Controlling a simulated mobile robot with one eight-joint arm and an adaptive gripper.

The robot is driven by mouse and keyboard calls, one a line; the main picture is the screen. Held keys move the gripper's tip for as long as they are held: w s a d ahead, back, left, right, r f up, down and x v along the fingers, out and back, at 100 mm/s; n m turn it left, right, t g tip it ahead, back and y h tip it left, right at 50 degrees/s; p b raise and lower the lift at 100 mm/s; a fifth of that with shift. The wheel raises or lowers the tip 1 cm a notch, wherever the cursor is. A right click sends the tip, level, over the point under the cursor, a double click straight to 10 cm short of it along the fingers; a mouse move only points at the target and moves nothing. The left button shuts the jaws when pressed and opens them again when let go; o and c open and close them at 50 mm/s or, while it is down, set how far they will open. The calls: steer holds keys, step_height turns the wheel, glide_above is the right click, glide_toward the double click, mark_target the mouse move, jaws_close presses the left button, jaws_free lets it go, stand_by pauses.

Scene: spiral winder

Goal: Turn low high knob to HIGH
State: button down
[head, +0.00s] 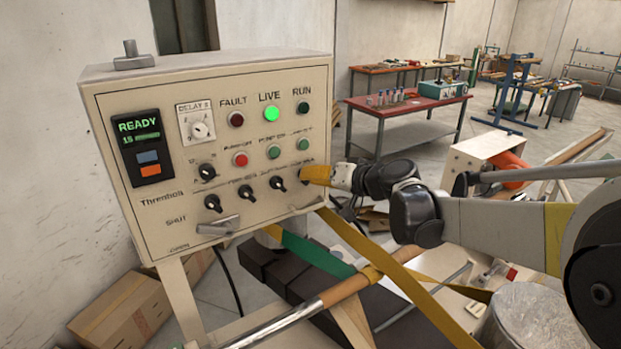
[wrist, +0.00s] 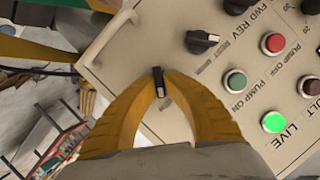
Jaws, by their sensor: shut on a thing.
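The beige control panel (head: 190,100) stands at left in the head view, with several black knobs in its lower row. My gripper (head: 316,174) is at the panel's right edge, over the rightmost knob of that row. In the wrist view the two yellow fingers of my gripper (wrist: 158,84) are shut on a black knob (wrist: 158,80) with a pale pointer line. The knob's label is hidden by the fingers, so I cannot read LOW or HIGH. In the head view the gripper covers the held knob.
The LIVE lamp (head: 271,114) glows green. A yellow strap (head: 385,265) runs below the panel. A red-topped table (head: 408,109) stands behind.

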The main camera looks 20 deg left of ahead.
stand_by(0.3)
steer(key=c, duration=1.5)
jaws_free()
steer(key=shift+a, duration=0.1)
steer(key=v, duration=1.2)
